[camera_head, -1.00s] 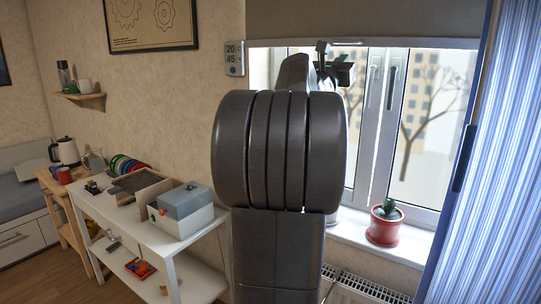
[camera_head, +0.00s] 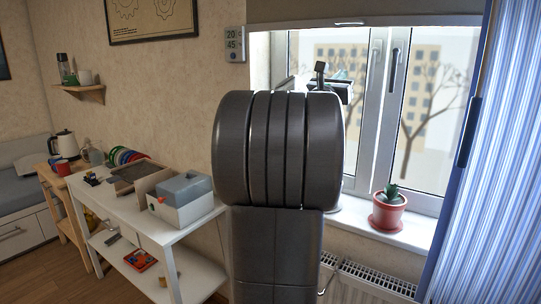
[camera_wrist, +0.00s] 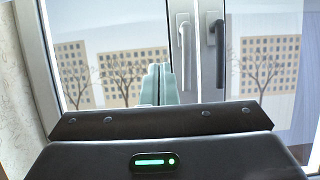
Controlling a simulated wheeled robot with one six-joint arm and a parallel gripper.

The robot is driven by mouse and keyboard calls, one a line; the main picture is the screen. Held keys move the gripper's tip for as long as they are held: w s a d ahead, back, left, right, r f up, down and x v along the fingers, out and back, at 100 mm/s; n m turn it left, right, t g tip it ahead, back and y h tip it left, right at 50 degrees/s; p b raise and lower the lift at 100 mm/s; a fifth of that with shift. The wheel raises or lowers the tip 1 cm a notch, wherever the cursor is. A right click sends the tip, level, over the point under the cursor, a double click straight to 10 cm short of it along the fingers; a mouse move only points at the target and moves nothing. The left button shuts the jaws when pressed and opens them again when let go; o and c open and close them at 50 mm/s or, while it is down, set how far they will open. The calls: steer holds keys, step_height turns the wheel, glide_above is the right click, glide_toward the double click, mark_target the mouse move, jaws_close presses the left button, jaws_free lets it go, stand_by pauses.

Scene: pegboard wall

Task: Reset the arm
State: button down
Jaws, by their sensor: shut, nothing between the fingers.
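My gripper shows in the wrist view (camera_wrist: 157,85) as two pale teal fingers close together, with nothing held between them. They point toward the window (camera_wrist: 110,60), with the window handles (camera_wrist: 186,38) just to their right. In the head view, the end of my arm shows only in part above my large dark arm joint, in front of the window (camera_head: 405,110). The joint hides most of the rest of the arm, and the fingers are not clear there.
A red-potted plant (camera_head: 388,210) stands on the sill (camera_head: 415,232) to the right of my arm, above a radiator (camera_head: 370,280). A blue striped curtain (camera_head: 485,180) hangs at the right. A white shelf table (camera_head: 160,232) with a grey-lidded box (camera_head: 185,190) stands at the left. A blind (camera_head: 370,10) hangs above.

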step_height(320, 180, down, 20)
steer(key=b, duration=0.6)
steer(key=shift+f, duration=0.1)
